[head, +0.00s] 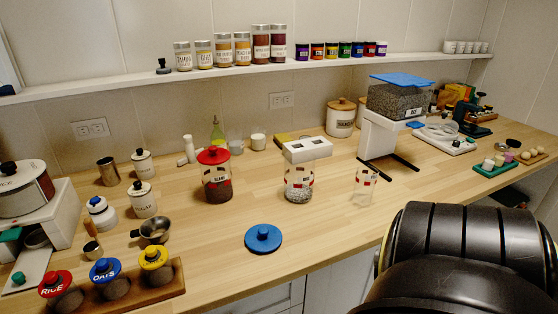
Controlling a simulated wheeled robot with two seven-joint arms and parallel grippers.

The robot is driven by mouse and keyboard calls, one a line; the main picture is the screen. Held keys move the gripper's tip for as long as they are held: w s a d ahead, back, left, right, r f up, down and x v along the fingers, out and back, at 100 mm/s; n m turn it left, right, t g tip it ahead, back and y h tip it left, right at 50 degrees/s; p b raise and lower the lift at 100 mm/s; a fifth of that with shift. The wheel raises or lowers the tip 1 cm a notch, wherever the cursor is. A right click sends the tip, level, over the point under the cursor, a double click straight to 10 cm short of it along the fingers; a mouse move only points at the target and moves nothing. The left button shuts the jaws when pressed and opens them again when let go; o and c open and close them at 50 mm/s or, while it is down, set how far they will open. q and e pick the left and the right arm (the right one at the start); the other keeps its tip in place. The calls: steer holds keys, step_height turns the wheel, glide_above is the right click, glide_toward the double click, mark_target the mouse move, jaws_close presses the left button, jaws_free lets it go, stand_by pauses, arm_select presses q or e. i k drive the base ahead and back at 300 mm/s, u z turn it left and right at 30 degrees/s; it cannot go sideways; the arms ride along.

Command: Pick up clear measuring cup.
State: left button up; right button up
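A clear cup with red markings, which looks like the measuring cup (363,187), stands upright on the wooden counter (330,215), right of the middle. It looks empty. It stands in front of the white dispenser stand and right of a clear jar (299,183). Nothing touches it. A large black part of my arm fills the lower right and hides the counter there. Neither gripper's fingers show, so I cannot see what they hold.
A blue lid (263,239) lies near the front edge. A red-lidded beans jar (216,176) stands left. The white dispenser stand (378,138) is close behind the cup. A shelf (230,72) with spice jars runs along the wall.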

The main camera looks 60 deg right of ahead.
mark_target(364, 186)
steer(key=u, duration=1.25)
steer(key=k, duration=1.25)
steer(key=z, duration=1.85)
